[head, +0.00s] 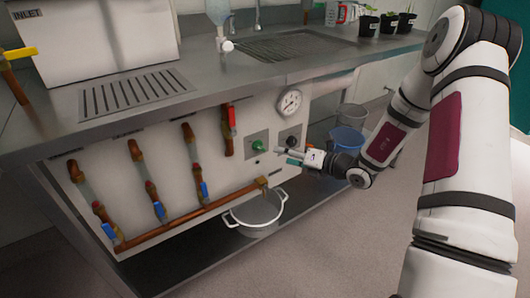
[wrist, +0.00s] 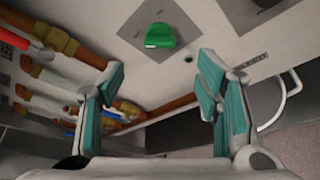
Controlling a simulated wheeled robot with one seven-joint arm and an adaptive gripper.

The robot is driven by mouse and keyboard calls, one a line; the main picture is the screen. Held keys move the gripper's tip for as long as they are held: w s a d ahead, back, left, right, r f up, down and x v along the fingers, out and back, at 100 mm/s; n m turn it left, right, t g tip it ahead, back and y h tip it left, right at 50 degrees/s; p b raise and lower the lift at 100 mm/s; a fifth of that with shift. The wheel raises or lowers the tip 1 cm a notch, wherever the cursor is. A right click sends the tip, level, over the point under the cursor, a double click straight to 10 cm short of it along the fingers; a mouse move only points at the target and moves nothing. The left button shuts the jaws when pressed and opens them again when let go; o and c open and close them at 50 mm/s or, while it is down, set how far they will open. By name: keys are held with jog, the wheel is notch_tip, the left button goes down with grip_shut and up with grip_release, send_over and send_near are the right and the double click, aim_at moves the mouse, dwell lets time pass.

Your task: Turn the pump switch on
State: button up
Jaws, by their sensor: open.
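A green knob (head: 258,145) sits on a grey square plate on the pale front panel below the counter. A black knob (head: 291,141) is on a second plate to its right. Their labels are too small to read, so I cannot tell which is the pump switch. My gripper (head: 289,156) is open in front of the panel, just right of and below the green knob, apart from it. In the wrist view the green knob (wrist: 160,36) shows beyond and between the open fingers (wrist: 158,72), which hold nothing. The black knob (wrist: 266,3) is partly cut off at the top edge.
Copper pipes (head: 190,216) with blue and red valve handles run along the panel's left. A round gauge (head: 290,102) is above the knobs. A grey pot (head: 256,222) stands below the pipe outlet. A blue bucket (head: 347,141) is behind my gripper. The floor at right is partly clear.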

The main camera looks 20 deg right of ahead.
aim_at(262, 149)
jog(key=b+x, duration=0.2)
jog(key=x, duration=0.7)
jog(key=shift+w+a+b, duration=0.15)
jog(key=shift+a+b, duration=0.05)
jog(key=shift+b, duration=0.1)
jog(key=c, duration=1.2)
